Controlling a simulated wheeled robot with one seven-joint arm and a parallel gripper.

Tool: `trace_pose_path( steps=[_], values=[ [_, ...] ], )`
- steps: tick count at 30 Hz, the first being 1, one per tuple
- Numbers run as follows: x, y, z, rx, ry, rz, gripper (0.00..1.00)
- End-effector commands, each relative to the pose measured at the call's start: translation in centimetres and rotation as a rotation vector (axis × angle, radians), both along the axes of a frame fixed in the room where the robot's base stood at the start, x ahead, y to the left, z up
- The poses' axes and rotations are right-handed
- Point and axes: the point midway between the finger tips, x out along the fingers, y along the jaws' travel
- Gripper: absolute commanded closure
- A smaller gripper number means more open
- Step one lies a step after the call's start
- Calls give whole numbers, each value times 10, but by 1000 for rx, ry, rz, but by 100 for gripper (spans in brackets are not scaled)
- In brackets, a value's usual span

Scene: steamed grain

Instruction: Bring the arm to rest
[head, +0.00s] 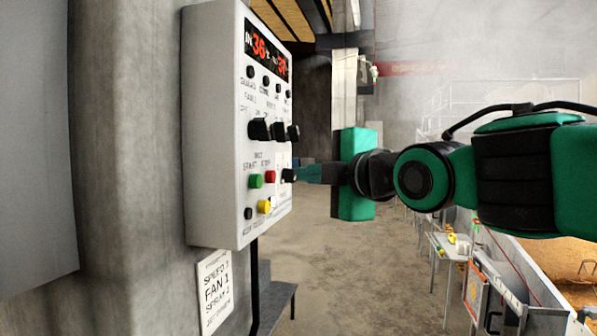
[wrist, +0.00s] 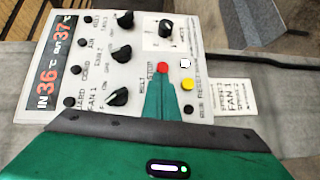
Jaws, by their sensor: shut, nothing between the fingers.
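My gripper (head: 312,174) is at the end of my green and black arm, stretched left toward a grey-white control panel (head: 212,130). Its fingers are shut with nothing between them, and the tips are close to the panel face near a black knob (head: 289,175). I cannot tell whether they touch it. In the wrist view the shut fingers (wrist: 163,90) point at the panel, their tips just below the red button (wrist: 163,68). A yellow button (wrist: 188,84) shows to their right. The green button (head: 256,181) shows in the head view; the fingers may hide it in the wrist view.
The panel hangs on a concrete wall (head: 130,130), with a red-digit display (head: 267,55) and several black knobs. A paper notice (head: 214,291) is below it, and a dark bench (head: 275,300) stands beneath. A small table (head: 452,252) stands at right. The floor between is open.

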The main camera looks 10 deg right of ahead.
Motion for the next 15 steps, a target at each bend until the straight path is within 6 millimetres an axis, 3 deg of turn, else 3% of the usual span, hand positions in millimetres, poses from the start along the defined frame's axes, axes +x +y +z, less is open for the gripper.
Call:
trace_pose_path(
  steps=[15],
  values=[
    [-4, -5, -5, 5, 11, -6, 100]
  ],
)
